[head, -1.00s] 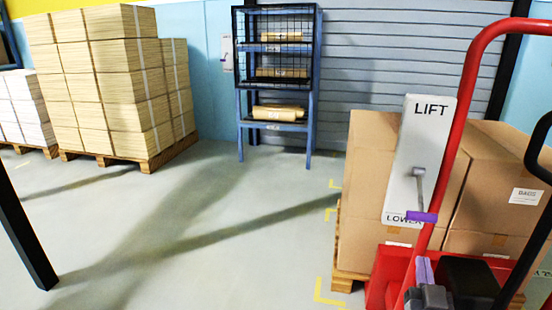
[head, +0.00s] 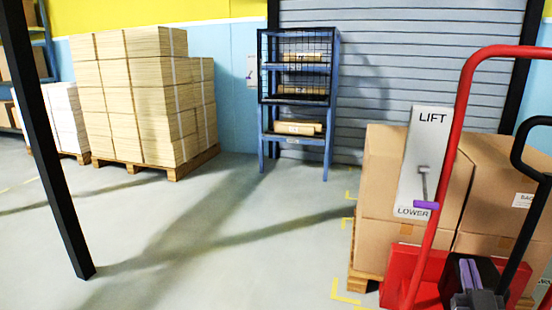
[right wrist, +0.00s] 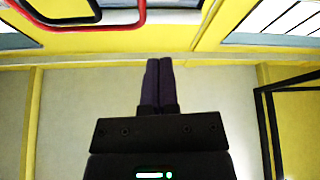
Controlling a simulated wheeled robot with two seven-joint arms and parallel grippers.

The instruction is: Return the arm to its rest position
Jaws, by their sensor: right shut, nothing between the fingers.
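My right gripper (head: 470,272) is at the lower right of the head view, its purple-grey fingers together and empty. In the right wrist view its fingers (right wrist: 158,82) are pressed side by side with nothing between them. It appears below and right of the LIFT/LOWER panel (head: 408,175), apart from it in the picture. The panel's grey lever (head: 424,184) hangs down with its purple handle (head: 426,205) by the word LOWER. My left gripper is not in view.
A red pallet jack (head: 461,130) stands before stacked cartons (head: 385,180) at right. A blue caged shelf (head: 264,140) with wrapped rolls stands by the shutter. A black post (head: 45,150) is at left; a loaded pallet (head: 140,171) stands behind. The middle floor is clear.

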